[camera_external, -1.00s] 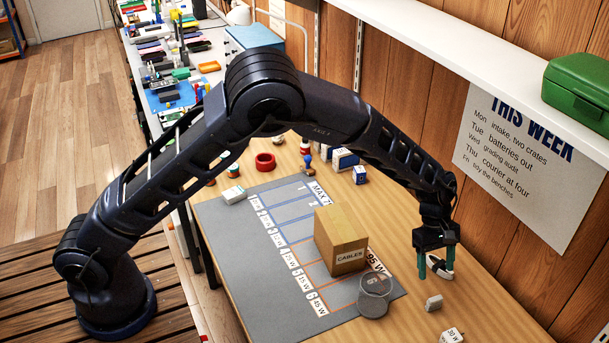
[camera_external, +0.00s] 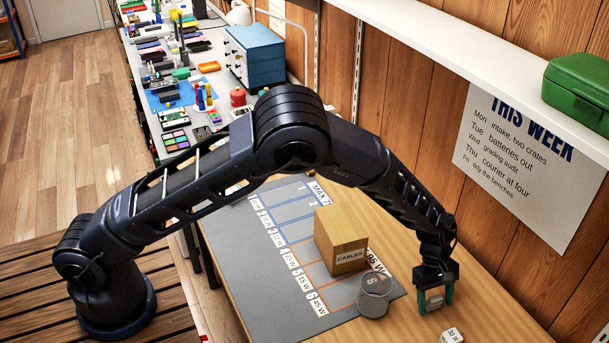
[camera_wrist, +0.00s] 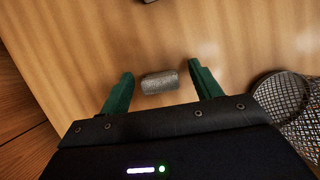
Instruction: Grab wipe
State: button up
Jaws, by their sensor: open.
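A small grey, rough-textured block that looks like the wipe (camera_wrist: 160,83) lies on the wooden bench in the wrist view. My gripper (camera_wrist: 161,74) is open, with one green finger on each side of it and a gap of bare wood showing on both sides. In the external view the wipe (camera_external: 436,294) shows pale between the fingers of my gripper (camera_external: 434,303), which points down close to the bench. I cannot tell exactly how high the fingertips are above the wood.
A round mesh cup (camera_external: 374,292) stands left of my gripper; its mesh (camera_wrist: 283,98) shows at right in the wrist view. A "30 W" block (camera_external: 452,336) lies nearer the camera. A CABLES box (camera_external: 341,240) stands on the grey mat (camera_external: 235,235). The wall is close on the right.

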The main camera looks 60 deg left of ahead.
jog(key=shift+c, duration=0.2)
jog(key=c, duration=1)
jog(key=shift+r, duration=0.1)
